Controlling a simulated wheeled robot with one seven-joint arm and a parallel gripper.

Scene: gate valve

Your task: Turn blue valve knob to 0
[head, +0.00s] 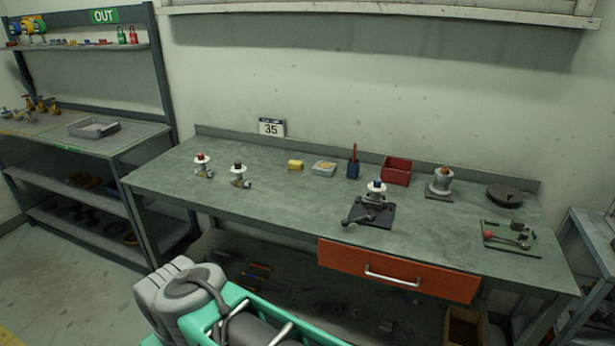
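The valve with a blue-capped white knob (376,187) stands upright on the right half of the workbench. It is fixed on a dark base plate (370,212), and a dark handle or pipe end sticks out at the plate's front left. The knob's markings are too small to read, so its setting cannot be told. Two similar valves stand at the left of the bench, one with a red cap (202,158) and one with a black cap (239,168). My gripper is not in view.
An orange drawer (398,271) is below. The bench front before the black-capped valve is clear.

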